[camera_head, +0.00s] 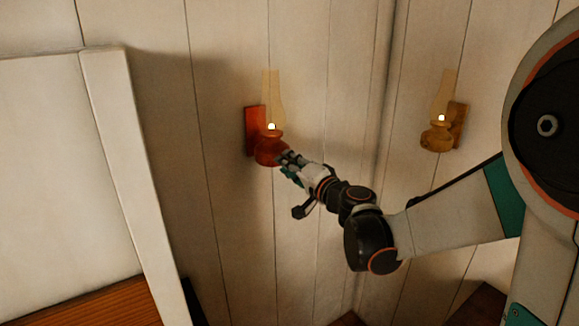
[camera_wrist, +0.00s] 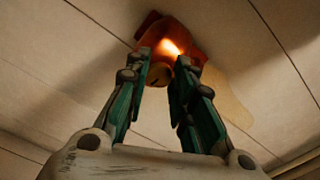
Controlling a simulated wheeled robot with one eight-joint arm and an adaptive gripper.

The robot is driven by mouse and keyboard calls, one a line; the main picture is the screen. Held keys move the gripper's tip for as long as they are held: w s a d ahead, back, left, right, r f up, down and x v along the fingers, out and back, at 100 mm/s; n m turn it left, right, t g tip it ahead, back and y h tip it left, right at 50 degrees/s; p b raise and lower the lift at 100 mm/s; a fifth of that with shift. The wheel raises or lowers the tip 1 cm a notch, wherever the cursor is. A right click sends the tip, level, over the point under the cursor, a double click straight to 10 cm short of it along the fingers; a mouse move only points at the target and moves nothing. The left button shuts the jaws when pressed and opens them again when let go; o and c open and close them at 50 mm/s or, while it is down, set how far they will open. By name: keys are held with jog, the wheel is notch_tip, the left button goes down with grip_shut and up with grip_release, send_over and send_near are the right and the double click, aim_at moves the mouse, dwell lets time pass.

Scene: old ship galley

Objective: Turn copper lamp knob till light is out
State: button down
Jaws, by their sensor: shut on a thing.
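The copper lamp (camera_head: 270,147) is reddish, with a tall glass chimney, and hangs on the panelled wall left of the corner. A bright flame shows at the base of its glass. My gripper (camera_head: 285,160) is at the lower right of the lamp's body. In the wrist view the copper lamp (camera_wrist: 190,38) glows beyond my fingers. Its small round knob (camera_wrist: 160,74) sits between the two green fingers, and my gripper (camera_wrist: 164,66) is shut on it. The finger contacts are partly hidden. In the head view the knob is hidden behind my fingers.
A second, yellowish lamp (camera_head: 437,135), also lit, hangs on the wall right of the corner. A white panel (camera_head: 110,150) with a wooden surface (camera_head: 115,305) below it stands at the left. The wall around the copper lamp is clear.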

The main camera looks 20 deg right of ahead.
jog(key=n+b, duration=0.1)
jog(key=n, duration=1.8)
jog(key=shift+d+f, duration=0.1)
jog(key=shift+d, duration=0.05)
jog(key=shift+n, duration=0.4)
jog(key=c, duration=1.4)
grip_release()
jog(key=shift+o, duration=0.2)
jog(key=v, duration=0.7)
jog(key=shift+s, duration=0.3)
